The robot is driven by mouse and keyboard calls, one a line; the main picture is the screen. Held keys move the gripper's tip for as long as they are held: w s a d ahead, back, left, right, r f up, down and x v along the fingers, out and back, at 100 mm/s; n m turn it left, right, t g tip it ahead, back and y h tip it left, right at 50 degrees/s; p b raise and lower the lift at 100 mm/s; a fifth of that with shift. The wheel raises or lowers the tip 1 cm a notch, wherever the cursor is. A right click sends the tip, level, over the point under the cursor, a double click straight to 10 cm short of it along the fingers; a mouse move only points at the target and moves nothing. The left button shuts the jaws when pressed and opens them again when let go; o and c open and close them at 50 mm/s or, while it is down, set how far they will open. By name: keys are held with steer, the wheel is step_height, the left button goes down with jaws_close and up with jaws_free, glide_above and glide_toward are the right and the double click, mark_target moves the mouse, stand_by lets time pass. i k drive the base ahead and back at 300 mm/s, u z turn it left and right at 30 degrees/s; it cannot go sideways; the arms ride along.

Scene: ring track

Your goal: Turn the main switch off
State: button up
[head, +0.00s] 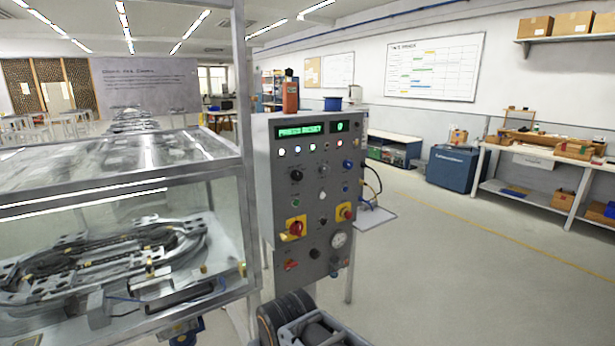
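A grey control panel (268,180) stands upright in the middle of the head view. A red rotary knob on a yellow plate (288,235), which looks like the main switch, sits at its lower left. Its exact turn position is too small to tell. A second yellow plate with a red button (346,212), likely an emergency stop, sits at the lower right. A smaller red part (291,265) sits below the knob. The green display (302,130) seems to read "PRESS RESET". Part of my arm shows at the bottom; my gripper's fingers are not in view.
A glass-walled case (200,262) with a metal frame encloses the ring track (100,252), directly left of the panel. A small shelf (375,219) and cables stick out at the panel's right. Open floor (460,270) lies to the right, before a workbench (530,190).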

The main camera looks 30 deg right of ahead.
mark_target(296, 228)
steer(key=u, duration=0.5)
steer(key=k, duration=1.15)
steer(key=z, duration=0.7)
steer(key=i, duration=1.7)
steer(key=u, duration=0.45)
